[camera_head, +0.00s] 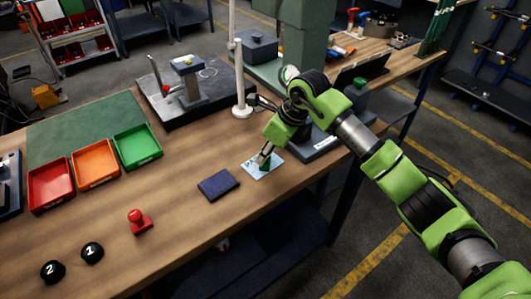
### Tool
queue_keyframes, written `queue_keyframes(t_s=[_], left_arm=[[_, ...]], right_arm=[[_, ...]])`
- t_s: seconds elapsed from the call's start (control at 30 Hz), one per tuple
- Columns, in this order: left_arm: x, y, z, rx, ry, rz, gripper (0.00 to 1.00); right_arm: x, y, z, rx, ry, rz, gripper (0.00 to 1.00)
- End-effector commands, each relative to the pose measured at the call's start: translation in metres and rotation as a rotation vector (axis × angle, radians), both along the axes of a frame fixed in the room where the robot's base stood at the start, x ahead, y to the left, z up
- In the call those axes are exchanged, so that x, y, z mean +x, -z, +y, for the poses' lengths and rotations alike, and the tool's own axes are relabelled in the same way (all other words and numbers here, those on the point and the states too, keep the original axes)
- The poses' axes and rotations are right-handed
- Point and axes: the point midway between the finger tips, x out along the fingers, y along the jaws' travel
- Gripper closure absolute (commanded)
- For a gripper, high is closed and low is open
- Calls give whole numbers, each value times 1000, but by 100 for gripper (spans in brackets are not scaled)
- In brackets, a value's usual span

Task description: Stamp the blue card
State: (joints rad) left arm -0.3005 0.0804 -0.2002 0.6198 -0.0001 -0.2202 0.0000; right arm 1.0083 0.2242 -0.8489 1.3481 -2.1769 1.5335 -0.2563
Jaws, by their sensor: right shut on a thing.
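A light blue card (251,171) lies on the wooden table, right of the dark blue pad (219,184). My right gripper (264,157) is over the card, pointing down, shut on a small dark green thing (265,164) that looks like a stamp. The green thing is at the card's middle; I cannot tell whether it touches the card. The gripper and the green thing hide part of the card. A red stamp (140,222) stands upright near the table's front. My left gripper is not in view.
Red (50,204), orange (97,181) and green (138,162) trays stand at the left by a green mat (82,128). Two black numbered balls (92,252) (52,271) lie front left. A white post (241,105) stands behind the card.

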Motion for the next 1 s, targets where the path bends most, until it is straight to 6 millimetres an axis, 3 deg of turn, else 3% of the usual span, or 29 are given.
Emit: queue_keyframes(t_s=[0.47, 1.0], left_arm=[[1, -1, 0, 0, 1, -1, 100], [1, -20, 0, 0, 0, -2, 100]], right_arm=[[-1, 1, -1, -3, 0, 4, 94], [-1, -40, 0, -2, -1, 2, 94]])
